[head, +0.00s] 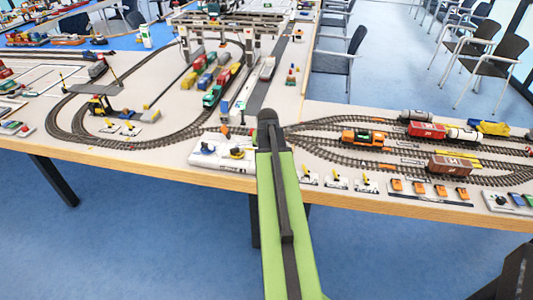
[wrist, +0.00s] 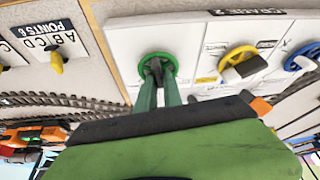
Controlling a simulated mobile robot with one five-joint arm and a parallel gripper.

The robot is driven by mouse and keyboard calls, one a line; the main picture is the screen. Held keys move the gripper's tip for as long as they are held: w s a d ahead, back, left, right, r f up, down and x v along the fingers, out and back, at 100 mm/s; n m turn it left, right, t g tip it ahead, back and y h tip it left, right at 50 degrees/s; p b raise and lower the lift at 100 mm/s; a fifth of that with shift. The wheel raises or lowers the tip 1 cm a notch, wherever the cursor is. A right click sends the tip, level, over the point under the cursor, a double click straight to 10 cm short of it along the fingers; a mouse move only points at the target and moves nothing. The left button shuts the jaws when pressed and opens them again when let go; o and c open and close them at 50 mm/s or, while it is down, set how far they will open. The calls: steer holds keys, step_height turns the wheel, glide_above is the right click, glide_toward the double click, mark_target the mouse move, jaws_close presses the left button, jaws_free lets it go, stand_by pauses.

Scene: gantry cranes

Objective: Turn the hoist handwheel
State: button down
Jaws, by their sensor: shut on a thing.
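A white control panel with three handwheels shows in the wrist view (wrist: 205,60) and in the head view (head: 222,165). Its handwheels are green (wrist: 143,64), yellow (wrist: 235,52) and blue (wrist: 292,62). I cannot read which of them is marked as the hoist. My gripper (wrist: 158,74) reaches the green handwheel in the wrist view and is shut on its middle part, with the green rim around the fingertips. In the head view my arm hides the green handwheel and the fingertips, while the blue and yellow ones show left of it.
A panel of yellow point levers (wrist: 55,62) lies beside the crane panel. Model tracks run around it, with an orange locomotive (head: 362,137) and a brown wagon (head: 450,164) to the right. A gantry crane (head: 232,25) stands behind. The table's front edge (head: 150,176) is near.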

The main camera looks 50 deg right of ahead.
steer(key=shift+d+m, duration=0.1)
steer(key=shift+m, duration=0.5)
steer(key=shift+s+h, duration=0.1)
steer(key=shift+h, duration=0.2)
steer(key=c, duration=1.5)
jaws_free()
steer(key=shift+c, duration=0.2)
steer(key=shift+o, duration=0.3)
steer(key=p+v, duration=1.6)
steer(key=v, duration=0.1)
steer(key=shift+w+r, duration=0.25)
steer(key=shift+r, duration=0.05)
